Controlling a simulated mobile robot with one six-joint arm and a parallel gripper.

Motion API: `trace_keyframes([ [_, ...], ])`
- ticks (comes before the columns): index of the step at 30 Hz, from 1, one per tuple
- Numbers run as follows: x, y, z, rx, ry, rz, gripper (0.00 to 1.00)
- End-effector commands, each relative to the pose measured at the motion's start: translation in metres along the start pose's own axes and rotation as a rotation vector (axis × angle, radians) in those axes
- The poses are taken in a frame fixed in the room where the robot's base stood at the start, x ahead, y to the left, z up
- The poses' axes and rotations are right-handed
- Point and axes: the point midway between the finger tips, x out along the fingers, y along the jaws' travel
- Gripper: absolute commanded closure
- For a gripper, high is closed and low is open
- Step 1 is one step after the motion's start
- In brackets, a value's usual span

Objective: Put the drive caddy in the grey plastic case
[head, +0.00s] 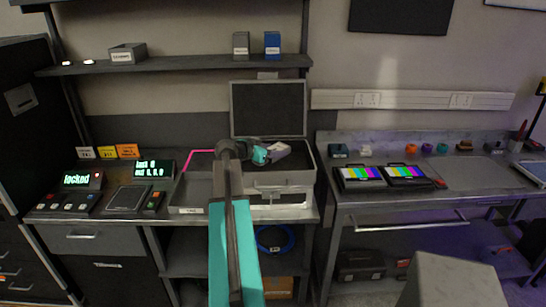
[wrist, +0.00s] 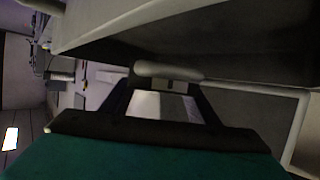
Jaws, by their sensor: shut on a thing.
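My gripper (head: 268,154) is above the grey plastic case in the head view, shut on the drive caddy (head: 294,149), a small pale grey piece with a dark part. The grey plastic case (head: 283,180) stands open on the left bench, its dark-lined lid (head: 268,109) raised at the back. The caddy appears tilted and over the case's opening; I cannot tell whether it touches the case. In the wrist view, my gripper's fingers (wrist: 163,95) close around a pale grey piece, and the case's pale wall (wrist: 120,22) is close above it in the picture.
A grey tray (head: 194,192) lies left of the case, with a pink cable (head: 198,152) behind it. A "locked" display (head: 82,181) and button boxes stand further left. A shelf (head: 180,63) runs above. Two colour-bar screens (head: 361,176) stand on the right bench.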

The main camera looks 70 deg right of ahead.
Motion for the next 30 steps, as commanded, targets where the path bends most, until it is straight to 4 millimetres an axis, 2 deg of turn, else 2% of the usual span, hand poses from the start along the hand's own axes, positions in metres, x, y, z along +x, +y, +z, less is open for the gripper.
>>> trace_keyframes([
  [12,0.01,0.0,0.024,-0.001,0.001,-0.001,0.83],
  [30,0.011,-0.001,0.029,-0.001,0.002,-0.002,0.83],
])
